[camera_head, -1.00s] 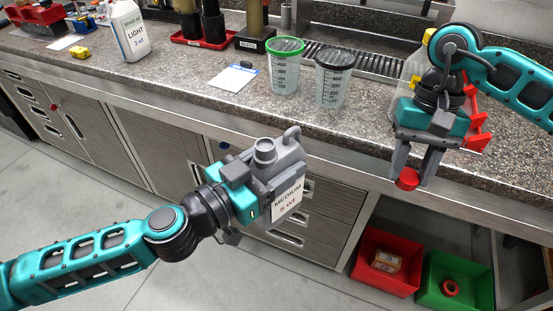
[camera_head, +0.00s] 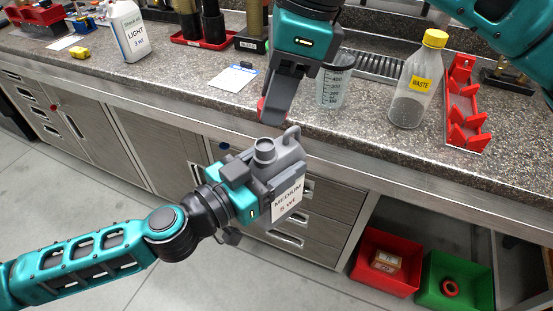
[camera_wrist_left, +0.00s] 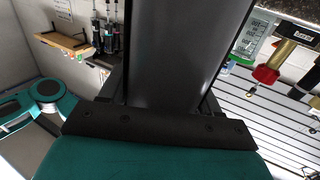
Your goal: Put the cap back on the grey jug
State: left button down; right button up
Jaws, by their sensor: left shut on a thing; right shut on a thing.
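The grey jug (camera_head: 289,157), labelled MEDIUM 5 wt, is held out in front of the bench, roughly upright. Its neck (camera_head: 264,146) is open on top. My left gripper (camera_head: 258,183) is shut on the jug's body. In the left wrist view the jug's dark grey side (camera_wrist_left: 180,50) fills the middle. My right gripper (camera_head: 272,112) is shut on the red cap (camera_head: 261,106), above the jug's neck and apart from it. Most of the cap is hidden behind the gripper finger.
On the bench stand a measuring cup (camera_head: 331,91), a clear WASTE bottle (camera_head: 413,90) with a yellow cap, a red rack (camera_head: 465,110) and a white LIGHT jug (camera_head: 128,30). The bench edge runs behind the jug. Red (camera_head: 372,284) and green (camera_head: 463,300) bins sit below.

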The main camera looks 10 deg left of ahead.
aim_at(264, 145)
jog(key=shift+s+a+r+m, duration=0.3)
jog(key=shift+a+r+m, duration=0.1)
jog(key=shift+a, duration=0.1)
jog(key=shift+f, duration=0.1)
jog(key=shift+f, duration=1.95)
jog(key=shift+f, duration=0.1)
jog(key=shift+f, duration=0.8)
jog(key=shift+f, duration=0.6)
